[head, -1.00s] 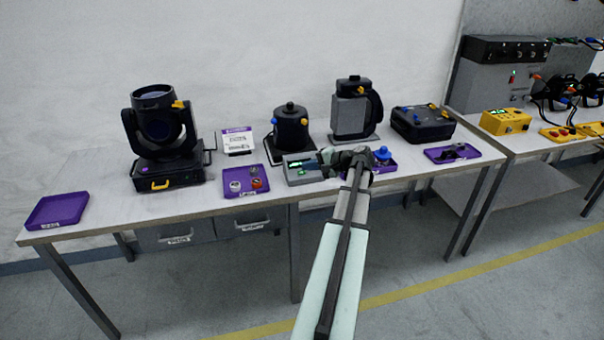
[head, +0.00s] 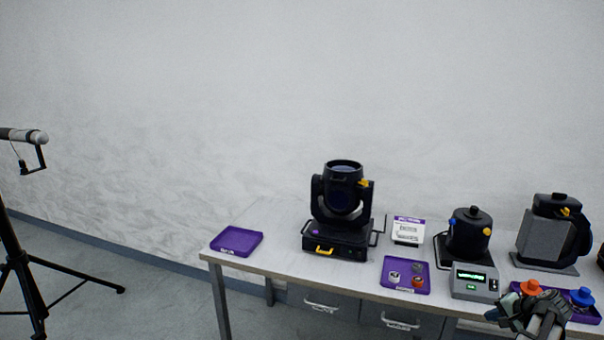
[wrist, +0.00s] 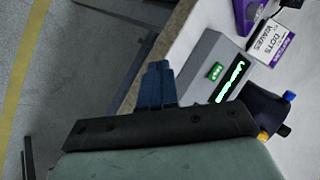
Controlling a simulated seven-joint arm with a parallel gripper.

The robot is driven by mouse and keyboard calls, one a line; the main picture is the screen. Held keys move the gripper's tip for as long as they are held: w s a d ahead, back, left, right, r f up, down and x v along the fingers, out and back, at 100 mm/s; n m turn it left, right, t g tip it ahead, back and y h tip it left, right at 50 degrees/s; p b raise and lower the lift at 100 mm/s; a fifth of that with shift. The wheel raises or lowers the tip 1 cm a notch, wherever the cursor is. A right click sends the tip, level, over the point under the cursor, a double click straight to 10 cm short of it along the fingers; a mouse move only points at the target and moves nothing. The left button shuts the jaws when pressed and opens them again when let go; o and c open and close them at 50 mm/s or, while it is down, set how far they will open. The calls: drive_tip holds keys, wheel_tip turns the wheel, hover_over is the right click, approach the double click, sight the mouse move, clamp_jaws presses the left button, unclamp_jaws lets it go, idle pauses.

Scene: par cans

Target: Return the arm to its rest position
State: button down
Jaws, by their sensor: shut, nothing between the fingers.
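My gripper (head: 500,314) is at the lower right of the head view, at the front edge of the table near the grey tester box. In the wrist view the blue fingers of my gripper (wrist: 157,84) are together with nothing between them. The grey box (head: 475,284) with a lit green display stands just to the left of and beyond my gripper in the head view. It also shows in the wrist view (wrist: 205,66), beyond and to the right of the fingers.
The table (head: 250,264) holds a purple tray (head: 237,241), a black moving-head light (head: 340,238), a purple tray with small parts (head: 391,287), a sign card (head: 409,230) and black lamp cans (head: 468,233), (head: 546,234). Orange (head: 531,287) and blue knobbed pieces (head: 582,296) stand by my gripper. A tripod (head: 12,235) stands left.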

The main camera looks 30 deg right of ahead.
drive_tip(key=w+a+f+n+g+y, duration=0.1)
drive_tip(key=a+f+n+g+y, duration=0.45)
drive_tip(key=a+f, duration=2.5)
drive_tip(key=s+a+f+n+g+h, duration=0.1)
drive_tip(key=s+a+f+n+g, duration=0.2)
drive_tip(key=a, duration=0.8)
drive_tip(key=s+a+f+n+g+h, duration=0.2)
drive_tip(key=s+a+f+n+g, duration=0.1)
drive_tip(key=a, duration=0.9)
drive_tip(key=s+a+f+n+g+h, duration=0.1)
drive_tip(key=s+a+f+n+g, duration=0.2)
drive_tip(key=a, duration=0.9)
drive_tip(key=shift+s+f+n, duration=0.25)
drive_tip(key=shift+s+n, duration=0.5)
drive_tip(key=shift+n, duration=0.4)
drive_tip(key=shift+a+g+h, duration=0.1)
drive_tip(key=shift+g+h, duration=0.15)
